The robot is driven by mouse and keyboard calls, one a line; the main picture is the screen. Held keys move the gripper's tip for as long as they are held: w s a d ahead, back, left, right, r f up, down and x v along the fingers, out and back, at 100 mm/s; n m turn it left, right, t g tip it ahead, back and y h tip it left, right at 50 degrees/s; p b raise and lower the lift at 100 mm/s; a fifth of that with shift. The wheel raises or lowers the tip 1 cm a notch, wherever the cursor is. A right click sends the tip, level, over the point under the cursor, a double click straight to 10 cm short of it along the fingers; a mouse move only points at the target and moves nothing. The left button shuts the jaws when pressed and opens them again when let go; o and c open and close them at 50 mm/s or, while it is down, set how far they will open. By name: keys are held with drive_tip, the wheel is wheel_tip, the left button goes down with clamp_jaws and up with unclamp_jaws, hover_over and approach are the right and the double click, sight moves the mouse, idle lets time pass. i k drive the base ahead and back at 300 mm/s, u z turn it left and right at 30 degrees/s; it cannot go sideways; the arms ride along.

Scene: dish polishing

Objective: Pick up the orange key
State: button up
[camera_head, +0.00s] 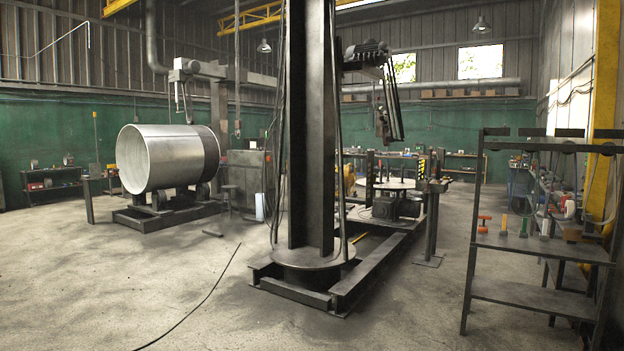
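No thing is clearly recognisable as an orange key. A small orange object (484,218) with a wide flat top stands near the left end of the metal rack's upper shelf at the right. My gripper is not in view.
The dark metal rack (540,248) stands at the right, by a yellow column (604,100). A tall steel column (312,150) on a heavy base blocks the middle. A large metal cylinder (165,160) lies on a stand at left. A cable (205,298) crosses the open floor.

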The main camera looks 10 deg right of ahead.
sight(481, 216)
drive_tip(key=u, duration=0.95)
drive_tip(key=i, duration=3.4)
drive_tip(key=z, duration=2.5)
drive_tip(key=i, duration=3.65)
